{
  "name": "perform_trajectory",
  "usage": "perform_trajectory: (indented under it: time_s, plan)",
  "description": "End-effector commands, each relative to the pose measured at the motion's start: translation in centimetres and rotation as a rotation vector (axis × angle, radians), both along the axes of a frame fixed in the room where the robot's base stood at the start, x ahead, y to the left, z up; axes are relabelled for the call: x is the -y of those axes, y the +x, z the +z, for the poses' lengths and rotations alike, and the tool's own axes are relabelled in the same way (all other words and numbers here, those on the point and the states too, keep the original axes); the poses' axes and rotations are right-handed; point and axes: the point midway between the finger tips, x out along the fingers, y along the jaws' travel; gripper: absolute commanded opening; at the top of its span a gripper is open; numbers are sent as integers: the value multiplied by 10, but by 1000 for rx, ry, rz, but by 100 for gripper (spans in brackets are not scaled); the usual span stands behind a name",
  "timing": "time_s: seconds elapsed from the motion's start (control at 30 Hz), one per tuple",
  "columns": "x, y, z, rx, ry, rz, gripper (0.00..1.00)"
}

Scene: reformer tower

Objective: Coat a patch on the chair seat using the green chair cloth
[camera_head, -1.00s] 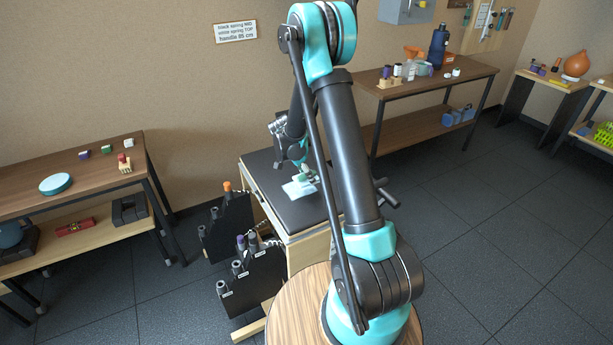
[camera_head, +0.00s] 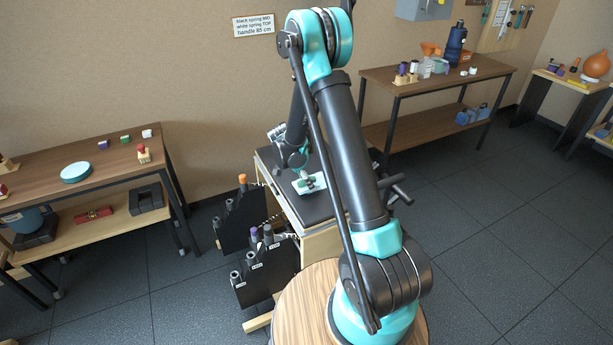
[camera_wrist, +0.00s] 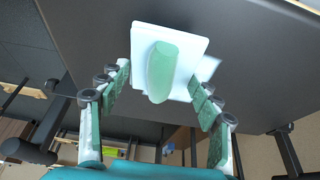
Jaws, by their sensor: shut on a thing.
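The chair seat (camera_head: 327,206) is a dark flat pad on a wooden-sided frame, behind my forearm in the head view. It also fills much of the wrist view (camera_wrist: 255,65). The green chair cloth (camera_wrist: 163,72) shows as a rounded green grip on a white square pad, between my fingers. It is small in the head view (camera_head: 310,184), at the seat's surface; whether it touches is unclear. My gripper (camera_wrist: 162,82) is shut on the cloth, its green-padded fingers at the sides of the white pad. No coated patch is clearly visible.
Black spring holders (camera_head: 262,272) with posts stand left of the chair. A dark handle (camera_head: 400,188) sticks out at its right. A left table (camera_head: 115,170) carries a teal disc and small blocks; a right table (camera_head: 385,76) carries bottles. Open floor (camera_head: 500,240) lies right.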

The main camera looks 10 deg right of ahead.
Motion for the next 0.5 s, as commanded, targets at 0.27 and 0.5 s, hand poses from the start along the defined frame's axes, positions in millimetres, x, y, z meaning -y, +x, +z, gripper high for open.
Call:
perform_trajectory:
  time_s: [0.27,0.5]
  plan:
    - [2,1,-24,0,0,-1,41]
    - [21,7,-23,0,0,-1,41]
